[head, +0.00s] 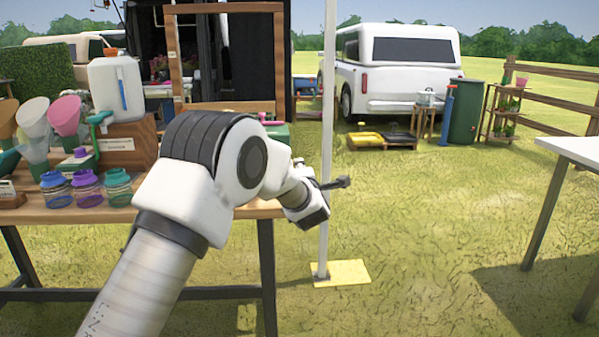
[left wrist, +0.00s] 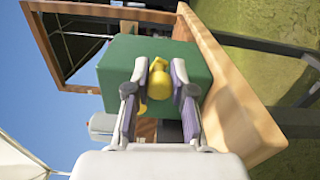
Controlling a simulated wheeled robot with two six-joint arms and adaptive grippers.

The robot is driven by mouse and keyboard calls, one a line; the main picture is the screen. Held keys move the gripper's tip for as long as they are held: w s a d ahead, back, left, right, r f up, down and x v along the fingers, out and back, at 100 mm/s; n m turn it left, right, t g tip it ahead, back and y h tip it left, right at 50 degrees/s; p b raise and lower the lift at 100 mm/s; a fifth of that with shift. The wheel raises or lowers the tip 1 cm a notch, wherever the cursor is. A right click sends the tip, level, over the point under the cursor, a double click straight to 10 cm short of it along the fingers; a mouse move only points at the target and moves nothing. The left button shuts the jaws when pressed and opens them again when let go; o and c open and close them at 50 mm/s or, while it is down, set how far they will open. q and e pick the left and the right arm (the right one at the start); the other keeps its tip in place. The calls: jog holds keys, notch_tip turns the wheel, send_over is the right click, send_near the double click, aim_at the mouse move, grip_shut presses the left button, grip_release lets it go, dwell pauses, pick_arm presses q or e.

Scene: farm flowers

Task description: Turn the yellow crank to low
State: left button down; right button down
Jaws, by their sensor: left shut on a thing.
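The yellow crank (left wrist: 160,84) sticks out from the face of a green box (left wrist: 112,66) in the left wrist view. My left gripper (left wrist: 159,72) has one finger on each side of the crank's knob and is shut on it. The crank's base is partly hidden by the fingers, and I cannot read any low mark. A green piece (head: 278,134) shows just behind the arm, seemingly part of that box. My right gripper is in neither view.
The wooden table (head: 262,209) carries jars (head: 88,188), funnels and a white jug (head: 117,90) left of my arm. A wooden frame (head: 178,60) stands behind. A white pole (head: 328,110) rises close to my left wrist. A white table (head: 575,150) stands right.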

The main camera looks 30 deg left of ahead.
pick_arm(q)
jog(key=shift+r, duration=0.1)
jog(key=c, duration=1.2)
grip_release()
jog(key=shift+c, duration=0.2)
jog(key=v, duration=1.2)
